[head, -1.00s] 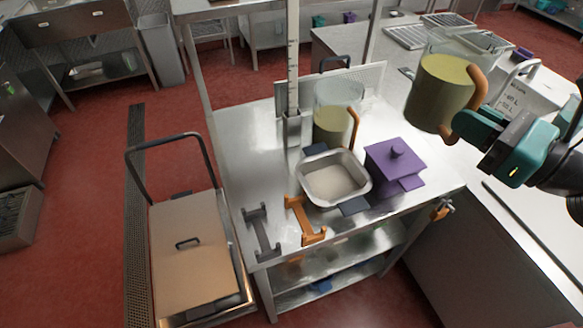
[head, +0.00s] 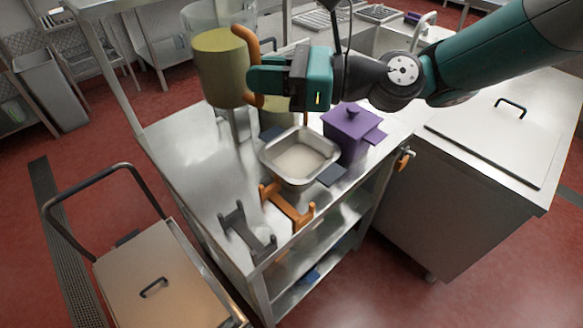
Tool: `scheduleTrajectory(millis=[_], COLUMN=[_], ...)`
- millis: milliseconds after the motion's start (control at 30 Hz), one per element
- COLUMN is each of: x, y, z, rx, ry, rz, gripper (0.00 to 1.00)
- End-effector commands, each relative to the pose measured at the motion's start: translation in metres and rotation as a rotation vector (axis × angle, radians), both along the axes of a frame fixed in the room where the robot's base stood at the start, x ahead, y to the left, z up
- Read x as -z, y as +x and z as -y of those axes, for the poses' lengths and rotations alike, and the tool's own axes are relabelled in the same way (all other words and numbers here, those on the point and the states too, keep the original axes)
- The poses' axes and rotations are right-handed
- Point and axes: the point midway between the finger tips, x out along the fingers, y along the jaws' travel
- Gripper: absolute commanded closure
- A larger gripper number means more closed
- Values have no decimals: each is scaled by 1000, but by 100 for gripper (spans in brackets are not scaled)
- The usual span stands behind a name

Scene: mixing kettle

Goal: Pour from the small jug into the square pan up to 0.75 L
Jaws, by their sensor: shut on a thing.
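My gripper (head: 258,84) is shut on the orange handle of a clear jug (head: 222,72) with yellow-green liquid. I hold the jug nearly upright in the air, up and to the left of the square pan in the picture. The square metal pan (head: 299,178) sits on the steel table, with a pale, flat inside; I cannot tell its level. A second jug (head: 268,116) with similar liquid stands behind the pan, mostly hidden by my gripper.
A purple lidded pot (head: 346,130) stands right of the pan. An orange bracket (head: 287,205) and a grey bracket (head: 246,236) are at the table's front. A cart (head: 150,285) stands at lower left. The table's left part is clear.

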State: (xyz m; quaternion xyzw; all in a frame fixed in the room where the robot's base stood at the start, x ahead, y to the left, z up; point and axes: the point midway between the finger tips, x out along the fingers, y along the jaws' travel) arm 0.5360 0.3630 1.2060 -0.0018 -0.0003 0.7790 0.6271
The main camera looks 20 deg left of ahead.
Motion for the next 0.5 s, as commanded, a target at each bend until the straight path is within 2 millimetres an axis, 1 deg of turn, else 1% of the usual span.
scheduleTrajectory(millis=[33,267,400,500], x=[22,60,87,105], y=[2,1,-7,-16], z=[14,72,105,126], rx=[24,118,175,214], ry=[5,5,4,5], rz=[4,6,8,8], gripper=[100,100,100,100])
